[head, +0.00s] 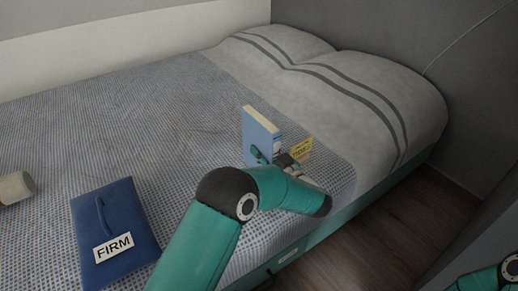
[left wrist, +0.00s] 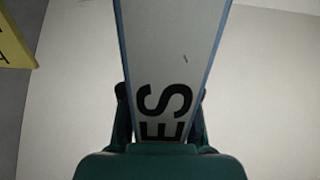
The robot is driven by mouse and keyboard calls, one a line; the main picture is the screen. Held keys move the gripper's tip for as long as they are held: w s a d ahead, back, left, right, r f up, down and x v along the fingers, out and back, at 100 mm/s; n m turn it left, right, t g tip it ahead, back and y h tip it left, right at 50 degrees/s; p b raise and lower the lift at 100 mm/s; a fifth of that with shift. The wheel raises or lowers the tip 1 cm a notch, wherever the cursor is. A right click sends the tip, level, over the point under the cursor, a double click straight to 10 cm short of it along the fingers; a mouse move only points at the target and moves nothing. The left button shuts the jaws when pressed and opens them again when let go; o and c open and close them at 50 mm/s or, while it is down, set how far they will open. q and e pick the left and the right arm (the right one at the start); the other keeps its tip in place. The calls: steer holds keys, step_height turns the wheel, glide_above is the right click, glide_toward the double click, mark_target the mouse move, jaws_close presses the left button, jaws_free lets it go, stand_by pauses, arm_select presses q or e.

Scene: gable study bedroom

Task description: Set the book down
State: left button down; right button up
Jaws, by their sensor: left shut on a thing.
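A blue book (head: 262,138) with pale page edges stands upright over the bed, near its front edge. My left gripper (head: 268,156) is shut on the lower part of the book, and my arm hides part of the grip. In the left wrist view the book (left wrist: 178,55) runs up between the fingers (left wrist: 160,120), with the large dark letters "ES" on its pale face. I cannot tell whether the book's bottom touches the bed. My right gripper is out of view; only a bit of my right arm shows at the lower right corner.
The bed (head: 150,130) has a grey woven cover and striped pillows (head: 345,85) at the back right. A yellow labelled thing (head: 302,149) is beside the book. A blue "FIRM" pouch (head: 118,222) and a pale cylinder (head: 15,187) lie left. The cover's middle is clear.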

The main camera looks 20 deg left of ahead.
arm_select(q)
steer(key=shift+f, duration=0.65)
steer(key=c, duration=0.8)
jaws_free()
steer(key=shift+s+a+f, duration=0.1)
steer(key=shift+f, duration=0.1)
steer(key=shift+c, duration=0.2)
steer(key=shift+r, duration=0.35)
steer(key=shift+d+r, duration=0.1)
steer(key=shift+d, duration=0.15)
steer(key=p+v, duration=0.3)
steer(key=v, duration=0.8)
steer(key=shift+d+r, duration=0.25)
steer(key=shift+r, duration=0.2)
steer(key=shift+s+r, duration=0.1)
